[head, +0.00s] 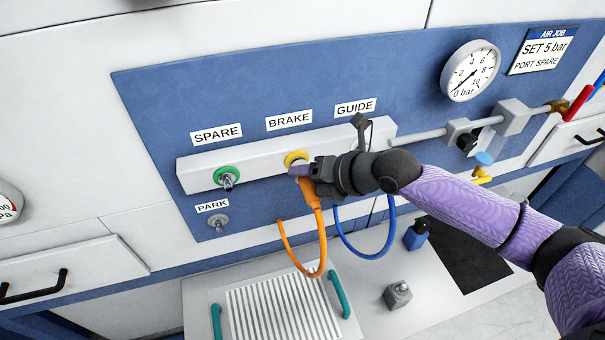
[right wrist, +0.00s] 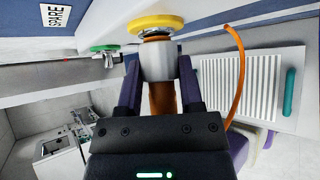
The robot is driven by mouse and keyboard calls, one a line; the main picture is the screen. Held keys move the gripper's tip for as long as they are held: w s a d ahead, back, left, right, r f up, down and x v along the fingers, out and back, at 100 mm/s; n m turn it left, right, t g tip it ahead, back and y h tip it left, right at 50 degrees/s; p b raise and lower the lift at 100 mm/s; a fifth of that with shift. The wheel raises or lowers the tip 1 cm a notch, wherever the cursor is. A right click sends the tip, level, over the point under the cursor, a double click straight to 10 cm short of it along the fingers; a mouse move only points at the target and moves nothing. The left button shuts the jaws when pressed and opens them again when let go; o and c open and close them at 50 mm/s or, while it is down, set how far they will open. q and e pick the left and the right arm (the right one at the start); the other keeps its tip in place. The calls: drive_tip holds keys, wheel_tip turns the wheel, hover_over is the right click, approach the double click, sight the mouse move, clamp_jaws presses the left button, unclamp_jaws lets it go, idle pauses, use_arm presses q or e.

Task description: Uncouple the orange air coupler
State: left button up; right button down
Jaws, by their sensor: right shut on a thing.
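The orange air coupler (head: 313,194) with its orange hose is at the port under the BRAKE label, which has a yellow ring (head: 295,159). My right gripper (head: 301,171) is shut on the coupler. In the right wrist view its two purple fingers hold the coupler's grey metal collar (right wrist: 158,62) from both sides, just below the yellow ring (right wrist: 156,23). Orange shows behind the collar. Whether the coupler is still locked on the port cannot be told. My left gripper is not in view.
The SPARE port with a green ring (head: 227,175) is to the left; the PARK stub (head: 218,221) is below it. A blue hose (head: 370,256) hangs right of the orange one. A gauge (head: 470,70) reads near the low end.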

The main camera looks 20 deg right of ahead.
drive_tip(key=shift+s+p, duration=0.3)
drive_tip(key=shift+s, duration=0.1)
drive_tip(key=shift+s+d+p, duration=0.1)
drive_tip(key=shift+s+p, duration=1.1)
drive_tip(key=shift+s, duration=0.9)
